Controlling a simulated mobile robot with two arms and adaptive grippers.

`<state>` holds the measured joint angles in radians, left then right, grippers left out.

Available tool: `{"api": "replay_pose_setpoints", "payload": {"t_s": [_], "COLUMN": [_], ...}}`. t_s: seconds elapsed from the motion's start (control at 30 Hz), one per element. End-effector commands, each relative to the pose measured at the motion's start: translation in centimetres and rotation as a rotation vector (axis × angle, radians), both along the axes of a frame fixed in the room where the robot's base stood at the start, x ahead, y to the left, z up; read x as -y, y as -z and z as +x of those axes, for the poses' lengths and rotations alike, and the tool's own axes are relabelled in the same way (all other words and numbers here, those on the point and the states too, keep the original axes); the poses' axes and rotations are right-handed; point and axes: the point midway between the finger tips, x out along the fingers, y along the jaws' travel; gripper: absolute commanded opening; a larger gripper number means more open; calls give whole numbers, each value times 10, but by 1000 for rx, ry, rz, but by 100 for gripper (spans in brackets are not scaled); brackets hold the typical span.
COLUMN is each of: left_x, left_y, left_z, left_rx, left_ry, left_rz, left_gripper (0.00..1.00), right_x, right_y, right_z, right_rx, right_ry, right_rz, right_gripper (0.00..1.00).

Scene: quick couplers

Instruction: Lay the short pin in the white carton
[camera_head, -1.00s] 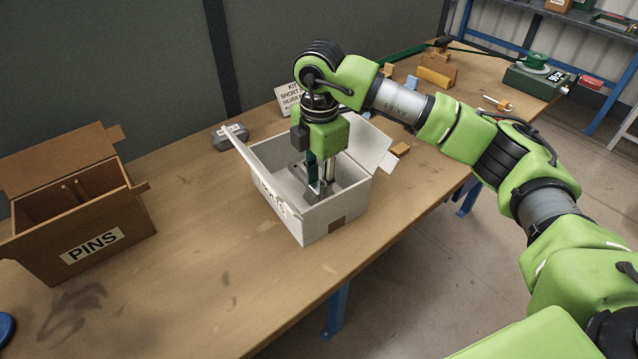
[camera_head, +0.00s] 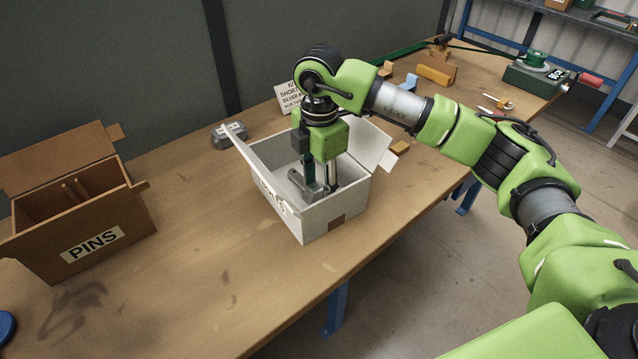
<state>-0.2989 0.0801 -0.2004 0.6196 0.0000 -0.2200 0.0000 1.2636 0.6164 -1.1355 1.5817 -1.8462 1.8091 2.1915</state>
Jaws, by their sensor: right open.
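The white carton (camera_head: 338,213) stands open on the workbench, its flaps spread. My right gripper (camera_head: 321,184) points straight down inside it, low between the walls. Its fingers are apart. A grey metal piece (camera_head: 309,190) shows at the fingertips inside the carton; I cannot tell whether it is the short pin. The near wall and the gripper hide part of the carton floor. A brown carton labelled PINS (camera_head: 93,243) stands open at the left, with a few thin upright pieces (camera_head: 75,190) inside. My left gripper is not in view.
A grey block (camera_head: 230,136) lies behind the white carton, and a printed sign (camera_head: 289,97) stands at the back. Orange and blue blocks (camera_head: 436,74) and a green device (camera_head: 533,78) are farther right. The bench between the two cartons is clear.

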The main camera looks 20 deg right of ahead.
Motion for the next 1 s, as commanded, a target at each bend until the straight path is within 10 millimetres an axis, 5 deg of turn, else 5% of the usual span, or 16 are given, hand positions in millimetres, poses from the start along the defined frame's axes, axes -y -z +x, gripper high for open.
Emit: {"api": "replay_pose_setpoints", "payload": {"t_s": [0.5,1.0], "left_x": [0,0], "left_y": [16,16], "left_z": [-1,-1], "left_rx": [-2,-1], "left_ry": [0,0], "left_rz": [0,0], "left_gripper": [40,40], "right_x": [-1,-1], "right_y": [-101,-117], "right_z": [-1,-2], "right_rx": [5,2], "right_ry": [0,0], "right_rz": [1,0], "right_gripper": [41,41]}}
